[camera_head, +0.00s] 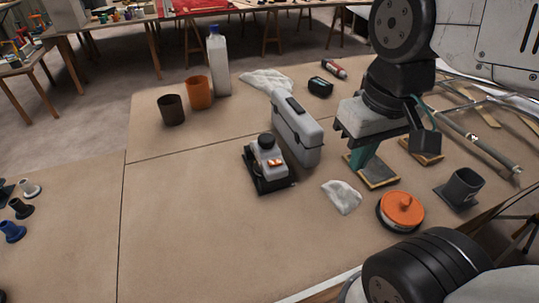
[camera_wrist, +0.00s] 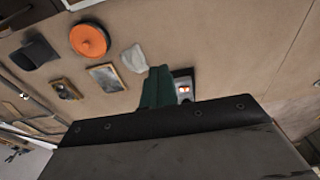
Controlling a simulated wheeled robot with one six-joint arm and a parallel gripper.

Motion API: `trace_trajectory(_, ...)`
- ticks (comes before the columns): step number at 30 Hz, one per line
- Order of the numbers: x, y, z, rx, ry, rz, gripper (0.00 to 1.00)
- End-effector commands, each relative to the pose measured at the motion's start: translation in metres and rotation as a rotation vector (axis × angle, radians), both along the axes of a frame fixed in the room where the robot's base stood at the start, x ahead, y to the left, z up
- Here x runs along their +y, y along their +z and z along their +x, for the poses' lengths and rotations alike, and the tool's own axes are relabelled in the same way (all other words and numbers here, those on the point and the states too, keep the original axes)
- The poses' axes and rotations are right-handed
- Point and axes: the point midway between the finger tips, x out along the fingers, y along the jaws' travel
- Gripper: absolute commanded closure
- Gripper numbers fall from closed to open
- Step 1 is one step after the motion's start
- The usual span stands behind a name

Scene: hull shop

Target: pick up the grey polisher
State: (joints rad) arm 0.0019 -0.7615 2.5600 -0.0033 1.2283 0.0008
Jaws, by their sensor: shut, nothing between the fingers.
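The grey polisher (camera_head: 267,163) stands on the brown table, with a grey body, a black knob on top, a black base and an orange switch. In the wrist view the polisher (camera_wrist: 184,89) is partly hidden behind my green fingers. My gripper (camera_head: 357,162) is to the right of the polisher in the head view, apart from it, with its green fingers pointing down over a small wood-edged block. In the wrist view the fingers of my gripper (camera_wrist: 156,85) are together, shut and empty.
A grey case (camera_head: 298,137) stands close behind the polisher. A white cloth (camera_head: 342,196), an orange-topped round object (camera_head: 402,208) and a dark holder (camera_head: 463,189) lie to the right. Cups (camera_head: 199,92) and a white bottle (camera_head: 218,65) stand at the back.

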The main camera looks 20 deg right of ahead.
Motion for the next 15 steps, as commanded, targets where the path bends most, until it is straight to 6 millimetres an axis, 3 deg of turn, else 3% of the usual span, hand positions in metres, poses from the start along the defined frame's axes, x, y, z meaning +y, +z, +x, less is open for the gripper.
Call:
trace_trajectory(7,0.0,0.0,0.0,0.0,0.0,0.0,1.0)
trace_trajectory(8,0.0,0.0,0.0,0.0,0.0,0.0,0.94)
trace_trajectory(15,0.003,-0.013,0.009,0.078,0.01,0.0,0.28)
